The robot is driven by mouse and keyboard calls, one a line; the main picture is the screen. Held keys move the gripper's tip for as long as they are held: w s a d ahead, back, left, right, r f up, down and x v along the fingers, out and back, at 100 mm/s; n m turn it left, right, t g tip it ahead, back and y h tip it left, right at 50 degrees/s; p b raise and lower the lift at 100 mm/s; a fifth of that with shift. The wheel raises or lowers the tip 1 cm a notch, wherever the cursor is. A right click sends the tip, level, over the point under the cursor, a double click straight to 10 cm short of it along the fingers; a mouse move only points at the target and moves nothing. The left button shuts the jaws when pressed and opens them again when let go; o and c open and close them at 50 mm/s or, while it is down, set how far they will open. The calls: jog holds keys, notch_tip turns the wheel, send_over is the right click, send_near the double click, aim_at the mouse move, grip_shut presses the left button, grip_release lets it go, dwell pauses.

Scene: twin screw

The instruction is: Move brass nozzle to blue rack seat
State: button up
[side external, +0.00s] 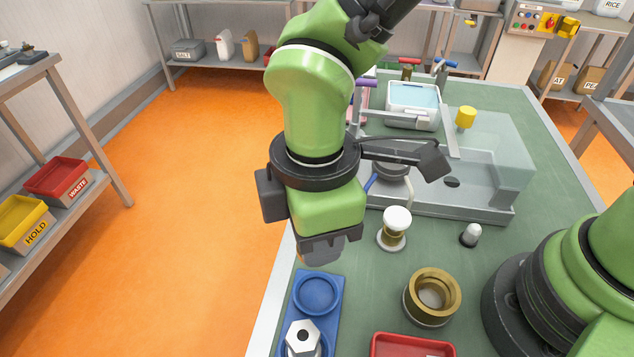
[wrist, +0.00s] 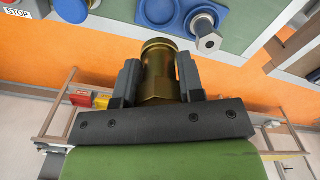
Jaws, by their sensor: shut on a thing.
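My gripper (side external: 322,256) hangs just above and behind the far end of the blue rack in the side view. In the wrist view it is shut on the brass nozzle (wrist: 158,75), which sits between the two dark fingers and points out past them. The nozzle is hidden by the fingers in the side view. The blue rack (side external: 331,312) has an empty round seat (side external: 317,293) at its far end. A steel hex-headed piece (side external: 302,336) stands in its near seat. The wrist view also shows the empty seat (wrist: 159,11) and the steel piece (wrist: 207,36).
A large brass ring (side external: 432,296) stands right of the rack, with a red tray (side external: 411,346) in front. A white-topped brass piece (side external: 396,226) and a small grey-white peg (side external: 470,235) stand farther back. A clear-walled machine (side external: 490,160) fills the back right.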

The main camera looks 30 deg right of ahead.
jog(key=shift+f, duration=4.65)
jog(key=shift+f, duration=0.95)
jog(key=o, duration=1.6)
jog(key=shift+o, duration=0.2)
jog(key=shift+r, duration=3.5)
